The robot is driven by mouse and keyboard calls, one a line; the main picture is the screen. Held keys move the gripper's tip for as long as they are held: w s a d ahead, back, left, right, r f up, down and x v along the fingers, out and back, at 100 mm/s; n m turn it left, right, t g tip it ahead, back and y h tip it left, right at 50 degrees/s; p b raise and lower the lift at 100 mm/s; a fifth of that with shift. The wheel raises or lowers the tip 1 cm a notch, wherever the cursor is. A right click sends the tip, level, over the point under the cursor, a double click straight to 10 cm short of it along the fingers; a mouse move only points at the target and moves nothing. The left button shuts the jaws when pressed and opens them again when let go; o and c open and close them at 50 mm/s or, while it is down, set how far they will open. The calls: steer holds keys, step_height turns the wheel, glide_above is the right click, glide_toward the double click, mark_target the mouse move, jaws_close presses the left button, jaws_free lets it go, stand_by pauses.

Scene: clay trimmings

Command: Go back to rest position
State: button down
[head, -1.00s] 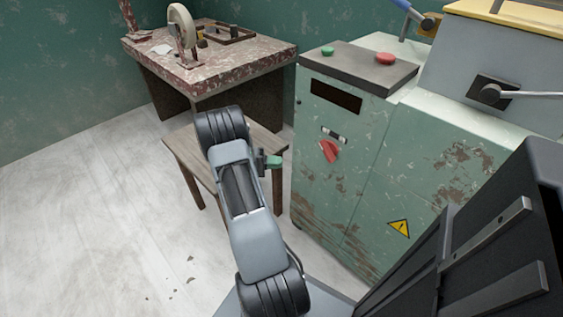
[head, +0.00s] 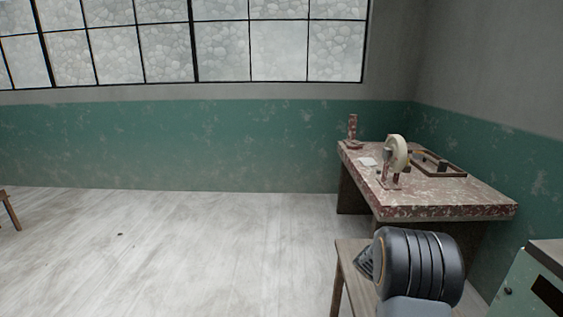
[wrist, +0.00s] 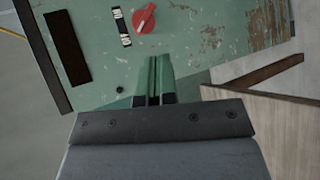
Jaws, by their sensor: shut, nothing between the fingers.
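My gripper (wrist: 153,80) shows in the wrist view. Its two green fingers are together with nothing between them. Beyond the fingers is the green machine cabinet (wrist: 190,60), with a red knob (wrist: 144,18) and a dark slot. I cannot tell whether the fingers touch anything. In the head view only a dark, rounded joint of my arm shows at the lower right, and the gripper itself is out of that picture.
A wooden stool (head: 350,278) stands behind my arm; its top (wrist: 270,130) also shows in the wrist view. The red-topped bench (head: 450,208) carries a pale wheel (head: 397,150). The machine's edge (head: 515,290) is at lower right. The floor at left is open.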

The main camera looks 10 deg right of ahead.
steer(key=a+r+n+t+y+p, duration=0.7)
steer(key=a+r+t+p, duration=0.7)
steer(key=a+r, duration=1.3)
steer(key=a+n+p, duration=0.1)
steer(key=n+p, duration=0.1)
steer(key=p, duration=0.1)
steer(key=shift+t, duration=0.3)
steer(key=shift+w, duration=0.1)
